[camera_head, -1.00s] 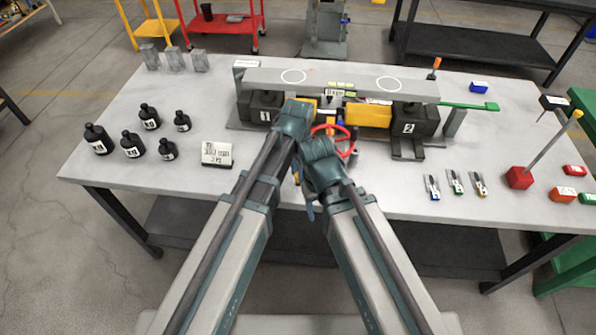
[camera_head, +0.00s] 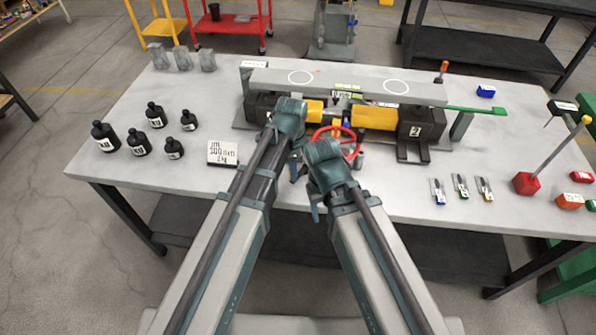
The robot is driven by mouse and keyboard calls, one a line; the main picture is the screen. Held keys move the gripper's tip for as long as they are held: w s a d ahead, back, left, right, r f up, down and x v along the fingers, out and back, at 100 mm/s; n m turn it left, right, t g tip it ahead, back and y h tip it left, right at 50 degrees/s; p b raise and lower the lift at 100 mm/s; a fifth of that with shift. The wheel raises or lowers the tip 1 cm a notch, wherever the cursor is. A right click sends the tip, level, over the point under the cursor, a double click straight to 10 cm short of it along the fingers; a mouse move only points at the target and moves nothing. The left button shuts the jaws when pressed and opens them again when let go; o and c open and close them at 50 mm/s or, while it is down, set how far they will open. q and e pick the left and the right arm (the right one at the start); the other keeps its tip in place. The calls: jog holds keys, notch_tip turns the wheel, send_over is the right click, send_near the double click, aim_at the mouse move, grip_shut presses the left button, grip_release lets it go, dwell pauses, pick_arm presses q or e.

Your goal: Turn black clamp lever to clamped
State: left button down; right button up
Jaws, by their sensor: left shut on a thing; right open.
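The black clamp lever cannot be made out; my grippers cover the area in front of the jack fixture. Black end block 1 (camera_head: 258,108) and block 2 (camera_head: 414,131) stand under a long grey beam (camera_head: 345,84). Yellow bodies (camera_head: 374,116) and a red handwheel (camera_head: 349,146) lie between them. My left gripper (camera_head: 291,119) is at the fixture's front, beside block 1 and left of the handwheel. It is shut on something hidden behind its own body. My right gripper (camera_head: 322,156) is open, lower and in front of the handwheel; its fingertips are largely hidden.
Several black bottles (camera_head: 138,143) and a white card (camera_head: 222,152) stand at the left. Several small tools (camera_head: 461,187) and a red block with a rod (camera_head: 526,183) are at the right. A green bar (camera_head: 476,109) sticks out from the fixture's right.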

pick_arm(q)
jog(key=m, duration=0.1)
jog(key=w+a+m, duration=0.1)
jog(key=m, duration=0.1)
jog(key=shift+w+a+m, duration=0.25)
jog(key=shift+w+m, duration=0.05)
jog(key=shift+m, duration=0.1)
jog(key=m, duration=0.1)
jog(key=w+m, duration=0.1)
jog(key=shift+w+a+m, duration=0.2)
jog(key=shift+a+m, duration=0.1)
jog(key=shift+a, duration=0.1)
jog(key=w+m, duration=0.1)
jog(key=m, duration=0.2)
jog(key=shift+w+a, duration=0.2)
jog(key=shift+w, duration=0.15)
jog(key=shift+w+m, duration=0.7)
jog(key=shift+m, duration=0.7)
jog(key=c, duration=0.7)
grip_release()
jog(key=shift+o, duration=0.2)
jog(key=shift+r, duration=0.1)
